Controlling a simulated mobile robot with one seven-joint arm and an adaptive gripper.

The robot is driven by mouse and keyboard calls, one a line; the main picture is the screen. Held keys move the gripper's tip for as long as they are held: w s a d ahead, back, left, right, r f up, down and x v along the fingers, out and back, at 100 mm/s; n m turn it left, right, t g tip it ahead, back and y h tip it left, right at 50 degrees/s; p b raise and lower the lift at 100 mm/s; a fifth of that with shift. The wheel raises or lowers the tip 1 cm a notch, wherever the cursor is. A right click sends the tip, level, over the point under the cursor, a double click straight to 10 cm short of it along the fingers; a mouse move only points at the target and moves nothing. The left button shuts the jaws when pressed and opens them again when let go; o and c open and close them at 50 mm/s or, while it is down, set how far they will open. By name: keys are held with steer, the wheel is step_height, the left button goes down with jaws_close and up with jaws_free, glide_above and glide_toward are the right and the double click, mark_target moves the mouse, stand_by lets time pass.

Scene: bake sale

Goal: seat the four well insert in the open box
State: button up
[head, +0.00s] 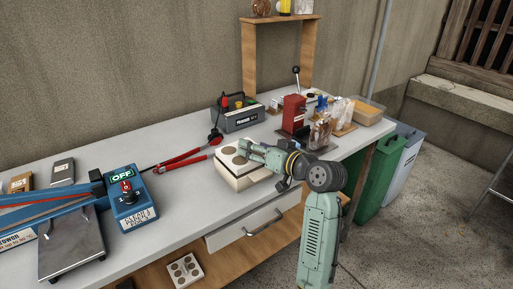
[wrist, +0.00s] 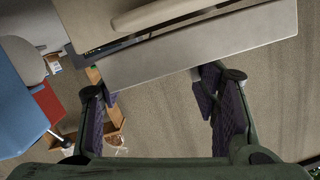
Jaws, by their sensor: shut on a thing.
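A pale insert with dark round wells (head: 230,150) is at the top of the cream open box (head: 236,181) on the counter. My gripper (head: 257,150) is shut on the insert at its right side and covers part of it, so not all its wells show. I cannot tell whether the insert is resting fully down in the box or is a little above it.
Another pale block with dark wells (head: 183,271) lies on the lower shelf. Red-handled pliers (head: 185,160) lie left of the box. A grey toolbox-like unit (head: 238,115) and a red press (head: 293,112) stand behind. A blue switch box (head: 130,200) is at left. A drawer (head: 250,222) is below.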

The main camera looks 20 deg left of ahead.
steer(key=shift+f+b, duration=0.55)
steer(key=shift+f, duration=0.35)
steer(key=o, duration=1)
steer(key=shift+r+p, duration=3)
steer(key=shift+r, duration=1.05)
